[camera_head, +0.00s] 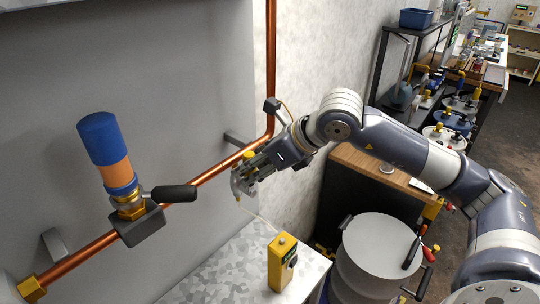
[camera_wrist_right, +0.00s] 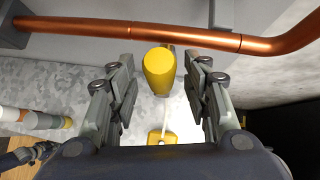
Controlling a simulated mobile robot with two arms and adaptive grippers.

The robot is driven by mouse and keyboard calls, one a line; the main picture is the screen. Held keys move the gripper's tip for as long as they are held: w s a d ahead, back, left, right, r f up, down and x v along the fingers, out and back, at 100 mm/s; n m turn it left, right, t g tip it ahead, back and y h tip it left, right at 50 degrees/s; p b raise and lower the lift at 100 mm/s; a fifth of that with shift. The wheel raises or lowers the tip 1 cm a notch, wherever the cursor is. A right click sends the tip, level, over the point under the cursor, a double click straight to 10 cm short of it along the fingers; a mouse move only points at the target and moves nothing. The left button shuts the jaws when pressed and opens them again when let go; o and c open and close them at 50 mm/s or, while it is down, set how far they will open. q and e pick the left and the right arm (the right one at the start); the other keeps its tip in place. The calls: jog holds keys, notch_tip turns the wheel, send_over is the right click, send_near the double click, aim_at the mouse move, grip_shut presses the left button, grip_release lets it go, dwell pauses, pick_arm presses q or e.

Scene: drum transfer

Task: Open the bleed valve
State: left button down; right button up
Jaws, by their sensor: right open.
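A yellow knob (camera_wrist_right: 159,72) sits between the two spread fingers of my right gripper (camera_wrist_right: 160,84) in the right wrist view, with gaps on both sides. In the head view my right gripper (camera_head: 243,181) is beside the copper pipe, with a yellow cap (camera_head: 249,155) showing at it; the fingers partly hide it. I cannot tell for certain whether this is the bleed valve. Further left on the pipe is a valve body (camera_head: 137,224) with a black lever (camera_head: 170,193) and a blue-and-orange cylinder (camera_head: 105,150). My left gripper is not in view.
The copper pipe (camera_head: 214,172) runs along the grey wall and turns up. A yellow box (camera_head: 281,264) stands on the speckled table (camera_head: 232,272); a thin cord runs near it. A pale drum (camera_head: 380,245) stands below my right arm. Shelves and drums are behind.

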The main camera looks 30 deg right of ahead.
jog(key=v, duration=1)
